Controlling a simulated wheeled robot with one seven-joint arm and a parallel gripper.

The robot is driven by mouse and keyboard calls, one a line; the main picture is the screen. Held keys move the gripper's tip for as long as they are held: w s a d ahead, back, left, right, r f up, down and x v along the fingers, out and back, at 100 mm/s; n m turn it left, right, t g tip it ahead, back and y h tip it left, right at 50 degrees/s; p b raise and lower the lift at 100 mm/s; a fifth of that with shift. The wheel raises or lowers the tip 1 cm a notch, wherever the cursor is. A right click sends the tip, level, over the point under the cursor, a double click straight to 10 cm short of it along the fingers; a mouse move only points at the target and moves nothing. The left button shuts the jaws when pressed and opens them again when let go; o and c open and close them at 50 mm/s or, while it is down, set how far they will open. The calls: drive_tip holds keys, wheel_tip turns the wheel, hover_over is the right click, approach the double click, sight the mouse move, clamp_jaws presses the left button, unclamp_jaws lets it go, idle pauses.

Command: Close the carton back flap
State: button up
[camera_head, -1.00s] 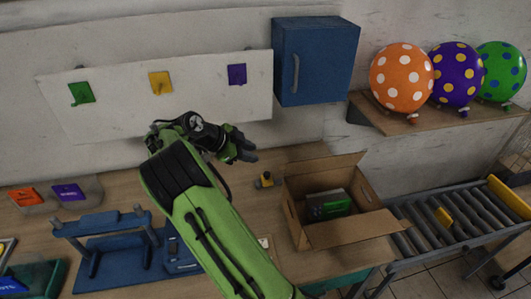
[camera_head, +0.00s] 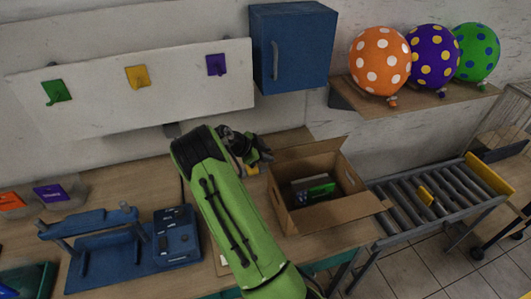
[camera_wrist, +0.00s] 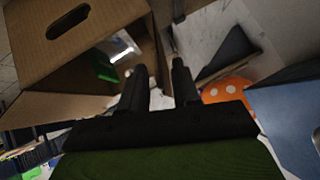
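The open carton (camera_head: 282,195) stands on the table with a dark and green item (camera_head: 313,188) inside. Its back flap (camera_head: 308,147) is raised and leans out toward the wall. My gripper (camera_head: 264,153) is at the carton's back left corner, beside the left end of that flap. In the wrist view my gripper (camera_wrist: 158,72) has its two fingers apart, with a gap between them. The carton (camera_wrist: 95,28) fills the left of that view, with a dark hand hole and the green item (camera_wrist: 105,68) inside. I cannot tell whether a finger touches the flap.
The carton's front flap (camera_head: 345,211) hangs outward. A roller conveyor (camera_head: 440,200) is to the right. A blue cabinet (camera_head: 292,48) and a shelf (camera_head: 440,100) with balloons are above. A blue stand (camera_head: 95,245) is on the left of the table.

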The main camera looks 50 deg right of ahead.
drive_tip(key=shift+c, duration=0.3)
clamp_jaws()
idle(1.1)
